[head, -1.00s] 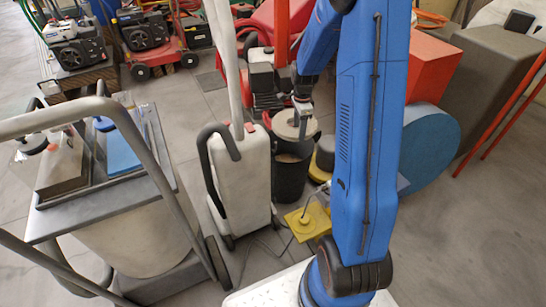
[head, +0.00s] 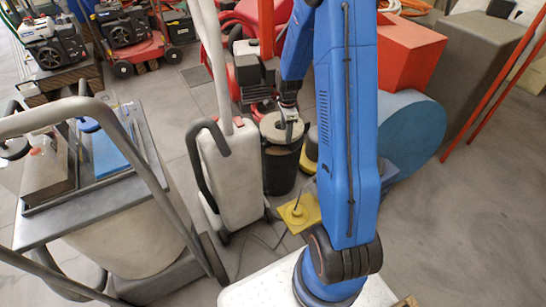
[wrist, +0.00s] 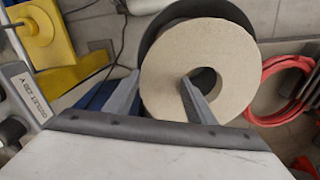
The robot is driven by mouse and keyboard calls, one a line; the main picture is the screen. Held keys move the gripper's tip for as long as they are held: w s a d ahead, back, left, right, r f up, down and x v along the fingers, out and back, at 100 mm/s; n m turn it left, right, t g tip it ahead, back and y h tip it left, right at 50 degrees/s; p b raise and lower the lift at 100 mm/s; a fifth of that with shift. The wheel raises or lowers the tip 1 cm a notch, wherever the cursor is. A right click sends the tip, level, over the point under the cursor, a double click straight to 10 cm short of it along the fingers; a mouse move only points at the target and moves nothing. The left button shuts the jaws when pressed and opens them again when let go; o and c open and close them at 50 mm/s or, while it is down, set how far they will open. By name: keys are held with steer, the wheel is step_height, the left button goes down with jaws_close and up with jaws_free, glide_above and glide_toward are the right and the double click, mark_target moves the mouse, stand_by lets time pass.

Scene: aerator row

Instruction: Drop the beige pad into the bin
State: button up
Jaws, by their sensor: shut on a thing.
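The beige pad (wrist: 235,95) is a thick ring with a hole in the middle. My gripper (wrist: 158,84) is shut on its near-left side in the wrist view, one finger at the hole and one outside the rim. The bin (wrist: 158,38) is dark and round and shows as a rim behind the pad. In the head view the bin (head: 281,172) stands on the floor, with the pad (head: 270,127) over its top and my gripper (head: 289,113) at the pad. The pad hides most of the bin's opening; the gap between them cannot be judged.
A white upright machine (head: 233,170) stands close left of the bin. A yellow floor piece (head: 298,213) lies in front, with a cord by it. A red machine (head: 255,80) is behind. A blue drum (head: 410,135) stands at the right. Red hose (wrist: 285,90) lies right in the wrist view.

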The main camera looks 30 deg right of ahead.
steer(key=o, duration=1.1)
steer(key=shift+o, duration=0.2)
step_height(320, 180, up, 17)
steer(key=shift+r, duration=0.2)
